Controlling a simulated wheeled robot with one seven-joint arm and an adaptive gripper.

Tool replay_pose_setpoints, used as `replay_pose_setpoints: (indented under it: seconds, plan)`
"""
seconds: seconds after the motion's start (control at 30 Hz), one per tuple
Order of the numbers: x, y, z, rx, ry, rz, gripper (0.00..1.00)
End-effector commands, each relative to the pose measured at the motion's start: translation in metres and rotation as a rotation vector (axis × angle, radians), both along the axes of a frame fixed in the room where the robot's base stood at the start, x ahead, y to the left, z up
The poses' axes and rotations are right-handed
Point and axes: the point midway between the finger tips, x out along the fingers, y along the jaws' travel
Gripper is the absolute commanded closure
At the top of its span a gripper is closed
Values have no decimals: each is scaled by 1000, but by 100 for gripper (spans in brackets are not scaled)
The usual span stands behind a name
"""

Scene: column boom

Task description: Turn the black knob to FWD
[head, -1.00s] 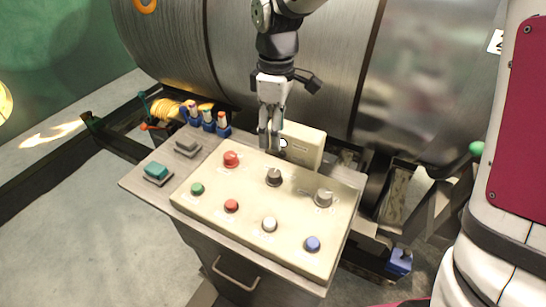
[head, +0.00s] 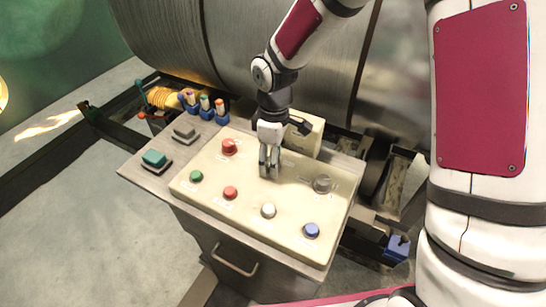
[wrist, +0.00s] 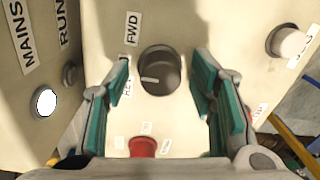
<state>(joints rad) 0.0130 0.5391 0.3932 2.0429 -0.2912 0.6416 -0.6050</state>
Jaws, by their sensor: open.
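The black knob (wrist: 160,70) shows in the wrist view on the cream panel face. A short pale mark on it lies almost level and points left, nearer the REV label (wrist: 127,86) than the FWD label (wrist: 133,28). My gripper (wrist: 162,95) is open, with one teal-padded finger on each side of the knob's place in the picture. I cannot tell whether they touch it. In the head view my gripper (head: 269,170) points down at the panel and hides the black knob.
The sloped panel (head: 245,205) also carries a red mushroom button (head: 229,147), a grey knob (head: 323,184), a white button (head: 268,210) and a blue button (head: 312,230). A cream box (head: 304,135) stands close behind my gripper. A large metal drum (head: 225,50) is beyond.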

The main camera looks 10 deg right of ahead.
Motion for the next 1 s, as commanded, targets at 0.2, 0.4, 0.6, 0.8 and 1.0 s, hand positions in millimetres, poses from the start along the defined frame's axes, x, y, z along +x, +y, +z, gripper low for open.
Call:
replay_pose_setpoints:
  seconds: [0.2,0.4,0.6,0.8,1.0]
  plan:
    - [0,0,0,0,0,0,58]
    - [0,0,0,0,0,0,98]
    - [0,0,0,0,0,-8,98]
    - [0,0,0,-1,1,-67,98]
    - [0,0,0,-2,0,-199,98]
